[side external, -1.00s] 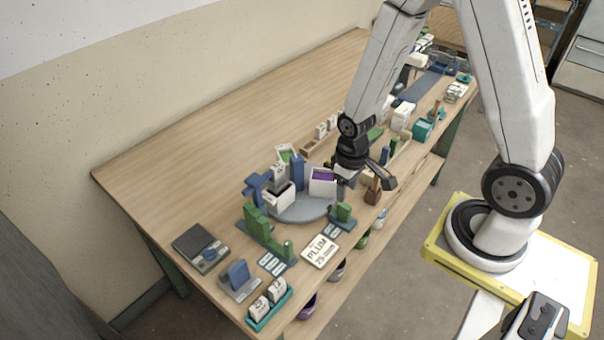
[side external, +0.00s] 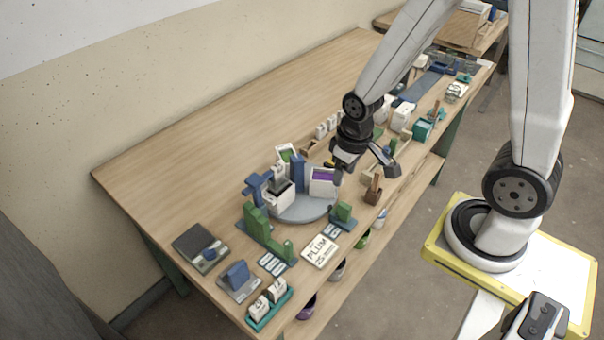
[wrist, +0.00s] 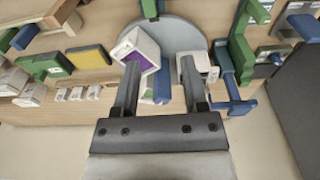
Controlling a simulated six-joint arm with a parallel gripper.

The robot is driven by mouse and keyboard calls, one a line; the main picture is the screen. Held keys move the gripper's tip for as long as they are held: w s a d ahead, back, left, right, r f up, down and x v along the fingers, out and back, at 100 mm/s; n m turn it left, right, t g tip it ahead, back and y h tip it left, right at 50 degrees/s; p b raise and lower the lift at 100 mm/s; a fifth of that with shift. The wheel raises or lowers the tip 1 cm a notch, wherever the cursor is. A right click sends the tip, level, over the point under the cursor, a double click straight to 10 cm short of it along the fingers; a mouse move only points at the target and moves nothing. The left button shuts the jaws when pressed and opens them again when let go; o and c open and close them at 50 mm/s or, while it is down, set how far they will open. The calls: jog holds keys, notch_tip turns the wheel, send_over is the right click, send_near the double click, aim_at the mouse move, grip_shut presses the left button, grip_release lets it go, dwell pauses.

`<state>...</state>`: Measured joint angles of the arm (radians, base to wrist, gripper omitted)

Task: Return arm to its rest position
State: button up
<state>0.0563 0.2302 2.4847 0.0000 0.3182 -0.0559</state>
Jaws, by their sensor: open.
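My gripper (side external: 364,172) is open and holds nothing, raised over the table's front part behind and right of the grey round turntable (side external: 305,210). A white bucket with a purple panel (side external: 323,181) stands on the turntable, just left of my gripper. It also shows by the left finger in the wrist view (wrist: 137,45). Another white bucket (side external: 279,196) stands beside a blue upright piece (side external: 297,174). In the wrist view, my fingers (wrist: 160,65) are spread apart with part of the turntable (wrist: 178,35) seen between them.
Green and blue blocks (side external: 256,223) stand at the turntable's front left. A PLUM 25 mm card (side external: 320,251), a teal tray with white pieces (side external: 268,305) and a dark scale (side external: 200,247) lie nearer. Small containers line the table's right side. The table's back left (side external: 230,125) is clear.

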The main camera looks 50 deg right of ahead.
jog(key=shift+t, duration=0.7)
jog(key=shift+s+a+r, duration=0.1)
jog(key=shift+a+r, duration=0.15)
jog(key=shift+r, duration=0.55)
jog(key=shift+s+a+r, duration=0.1)
jog(key=shift+a+r, duration=0.2)
jog(key=shift+r, duration=0.55)
jog(key=shift+s+a+r, duration=0.1)
jog(key=shift+a+r, duration=0.15)
jog(key=shift+r, duration=0.55)
